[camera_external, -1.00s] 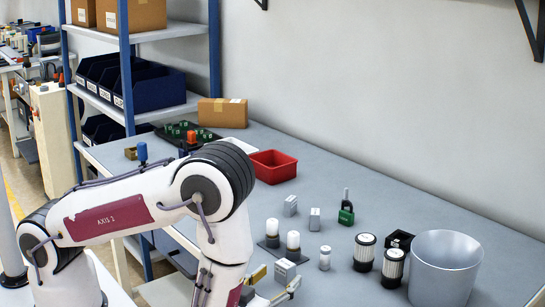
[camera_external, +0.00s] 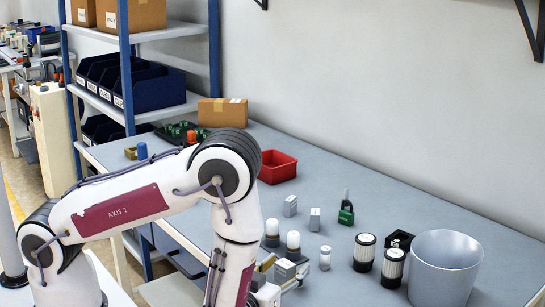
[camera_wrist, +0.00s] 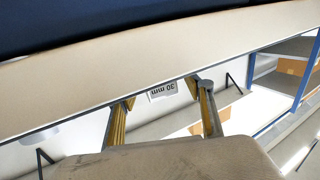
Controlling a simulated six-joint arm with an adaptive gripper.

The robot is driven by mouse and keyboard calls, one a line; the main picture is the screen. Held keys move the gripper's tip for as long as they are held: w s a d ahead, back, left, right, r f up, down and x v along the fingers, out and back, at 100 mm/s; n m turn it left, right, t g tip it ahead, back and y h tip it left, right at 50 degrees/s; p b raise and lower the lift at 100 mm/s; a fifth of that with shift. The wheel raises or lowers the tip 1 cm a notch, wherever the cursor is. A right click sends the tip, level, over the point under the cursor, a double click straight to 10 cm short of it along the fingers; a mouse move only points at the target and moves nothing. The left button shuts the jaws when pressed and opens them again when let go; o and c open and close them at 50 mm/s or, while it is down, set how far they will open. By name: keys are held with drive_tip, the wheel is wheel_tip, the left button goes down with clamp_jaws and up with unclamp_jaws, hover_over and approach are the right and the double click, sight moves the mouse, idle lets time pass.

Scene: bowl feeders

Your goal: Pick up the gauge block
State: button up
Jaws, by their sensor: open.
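The gauge block (camera_external: 285,270) is a small grey block standing on the bench at the lower middle of the outside view. In the wrist view, a pale block marked "30 mm" (camera_wrist: 162,92), shown upside down, lies between my fingertips. My gripper (camera_external: 282,268) is open, with one yellowish finger on each side of the block. In the wrist view, my gripper (camera_wrist: 163,92) shows both fingers apart. Whether either finger touches the block cannot be told. My arm hides part of the gripper.
Two white-topped pieces (camera_external: 293,242) stand close behind the block, and a small cylinder (camera_external: 325,258) stands to its right. Black-and-white cylinders (camera_external: 364,253) and a metal bin (camera_external: 445,268) stand at right.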

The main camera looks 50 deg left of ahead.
sight(286, 263)
idle(0.5)
drive_tip(key=c, duration=1.3)
drive_tip(key=shift+r, duration=0.1)
drive_tip(key=shift+r, duration=4.9)
drive_tip(key=shift+d+f, duration=0.1)
